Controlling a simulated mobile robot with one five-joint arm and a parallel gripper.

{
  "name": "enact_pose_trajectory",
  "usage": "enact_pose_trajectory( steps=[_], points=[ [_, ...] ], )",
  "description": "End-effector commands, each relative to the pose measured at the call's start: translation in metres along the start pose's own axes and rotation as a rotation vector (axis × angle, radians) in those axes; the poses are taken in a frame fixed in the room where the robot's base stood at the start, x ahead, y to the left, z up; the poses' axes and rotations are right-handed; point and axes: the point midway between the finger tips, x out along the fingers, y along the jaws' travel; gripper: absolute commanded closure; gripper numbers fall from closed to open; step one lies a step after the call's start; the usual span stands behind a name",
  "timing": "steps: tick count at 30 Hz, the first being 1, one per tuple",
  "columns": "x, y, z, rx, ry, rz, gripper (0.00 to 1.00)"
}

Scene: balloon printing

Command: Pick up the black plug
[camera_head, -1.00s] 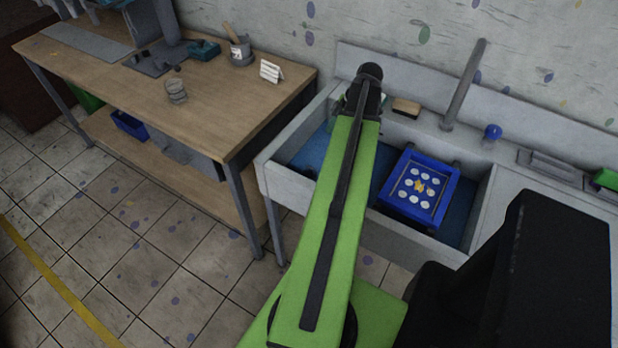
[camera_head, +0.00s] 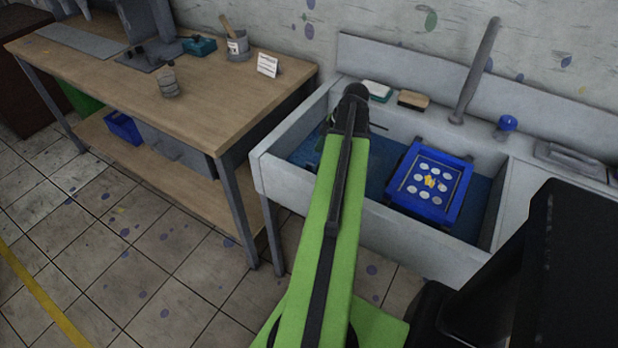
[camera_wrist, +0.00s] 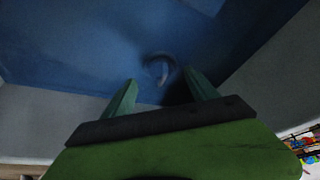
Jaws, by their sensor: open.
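In the wrist view, a small dark ring-like shape (camera_wrist: 159,68) sits on the blue floor of the sink (camera_wrist: 75,50). It is dim, and I cannot tell whether it is the black plug or the drain. My gripper (camera_wrist: 160,90) is open, with its two green fingers apart and nothing visible between them. It points at the sink floor, and the ring shape appears between and beyond the fingertips. In the head view, my arm reaches over the left part of the sink (camera_head: 275,130) and hides part of it. I cannot make out a plug there.
A blue frame (camera_head: 402,200) with white discs and a yellow mark stands in the sink's right part. A brush (camera_head: 413,99), a soap-like block (camera_head: 377,90), a tap (camera_head: 478,70) and a blue knob (camera_head: 507,123) line the back ledge. A wooden table (camera_head: 215,110) stands left.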

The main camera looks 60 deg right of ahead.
Motion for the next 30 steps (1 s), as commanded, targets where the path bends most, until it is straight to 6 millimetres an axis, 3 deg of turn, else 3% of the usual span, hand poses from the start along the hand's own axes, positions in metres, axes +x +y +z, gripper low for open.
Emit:
enact_pose_trajectory(
  steps=[4, 12, 19, 30],
  points=[
    [0.009, 0.000, 0.001, 0.000, 0.000, 0.000, 0.32],
    [0.053, -0.001, 0.001, -0.001, 0.000, 0.000, 0.32],
    [0.050, -0.001, -0.001, 0.000, 0.000, 0.000, 0.32],
    [0.050, -0.001, -0.001, 0.000, 0.000, 0.000, 0.80]
  ],
)
